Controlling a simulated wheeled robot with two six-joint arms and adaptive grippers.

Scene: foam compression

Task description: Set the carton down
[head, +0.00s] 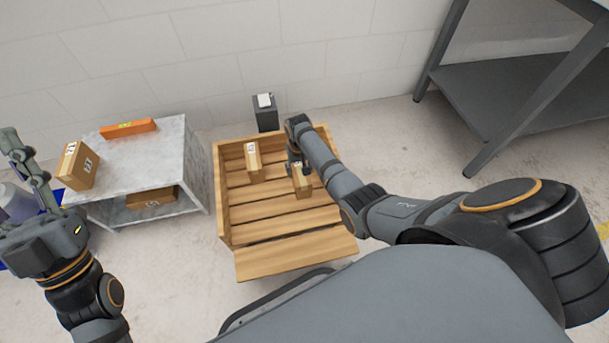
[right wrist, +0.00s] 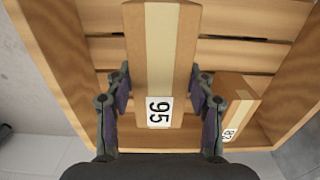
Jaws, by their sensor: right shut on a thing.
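My right gripper (head: 299,166) reaches into the wooden crate (head: 223,205) and is shut on a brown carton (head: 302,183). In the right wrist view this carton (right wrist: 165,60) has a pale tape strip and a "95" label, with a finger on each side. I cannot tell whether its underside touches the slats. A second carton (head: 253,162) stands in the crate, to the left in the head view; in the right wrist view it shows a label like "83" (right wrist: 236,108), apart from the held one.
A grey stand (head: 185,150) at the left bears a carton (head: 78,166) and an orange box (head: 128,128), with another carton (head: 152,197) on its lower shelf. A grey table (head: 510,85) is at right. The crate's front slats are bare.

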